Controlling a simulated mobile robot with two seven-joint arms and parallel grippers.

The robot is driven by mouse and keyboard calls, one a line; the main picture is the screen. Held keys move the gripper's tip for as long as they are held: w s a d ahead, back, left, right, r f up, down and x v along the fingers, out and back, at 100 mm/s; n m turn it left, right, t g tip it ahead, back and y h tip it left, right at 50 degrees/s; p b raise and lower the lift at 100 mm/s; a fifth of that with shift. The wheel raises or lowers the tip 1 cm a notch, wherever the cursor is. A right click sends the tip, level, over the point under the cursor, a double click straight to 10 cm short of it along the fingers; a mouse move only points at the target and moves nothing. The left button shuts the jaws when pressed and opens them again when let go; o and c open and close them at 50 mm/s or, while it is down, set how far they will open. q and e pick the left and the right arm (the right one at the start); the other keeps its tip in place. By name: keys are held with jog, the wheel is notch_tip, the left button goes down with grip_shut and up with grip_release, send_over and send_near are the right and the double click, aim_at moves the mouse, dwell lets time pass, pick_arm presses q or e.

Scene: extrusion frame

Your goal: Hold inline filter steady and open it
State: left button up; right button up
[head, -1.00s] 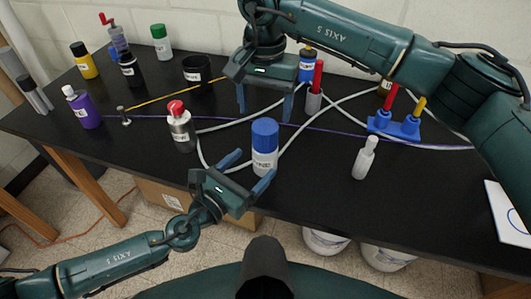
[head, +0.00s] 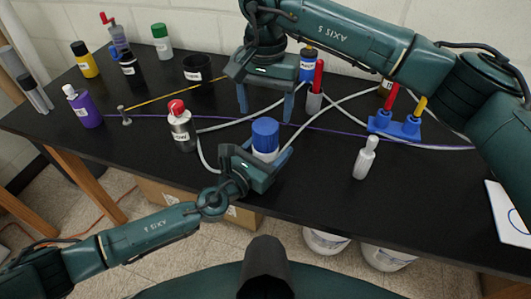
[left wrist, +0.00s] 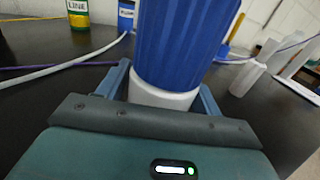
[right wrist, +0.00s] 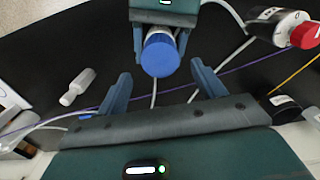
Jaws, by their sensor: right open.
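The inline filter, a white body with a ribbed blue cap (head: 265,133), stands upright on the black table; its lower part is hidden behind my left gripper. My right gripper (head: 266,118) is open and empty, pointing down above and behind the filter. In the right wrist view the blue cap (right wrist: 160,55) lies ahead between its spread fingers.
Grey hoses (head: 212,128) cross the table behind the filter. A red-capped metal bottle (head: 181,128) stands left, and a white bottle (head: 365,158) right. A blue holder (head: 395,126) with red and yellow items is further right. The front right table is clear.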

aim_at(265, 125)
pick_arm(q)
jog(key=c, duration=1.2)
grip_shut()
pick_arm(e)
jog(key=shift+m, duration=0.3)
jog(key=m, duration=0.4)
jog(key=shift+m, duration=0.3)
jog(key=m, duration=1)
jog(key=shift+m, duration=0.3)
jog(key=m, duration=1.4)
jog(key=shift+m, duration=0.3)
jog(key=m, duration=0.9)
jog(key=shift+f+m, duration=0.35)
jog(key=shift+m, duration=0.25)
notch_tip(265, 125, down, 7)
jog(key=shift+f, duration=0.15)
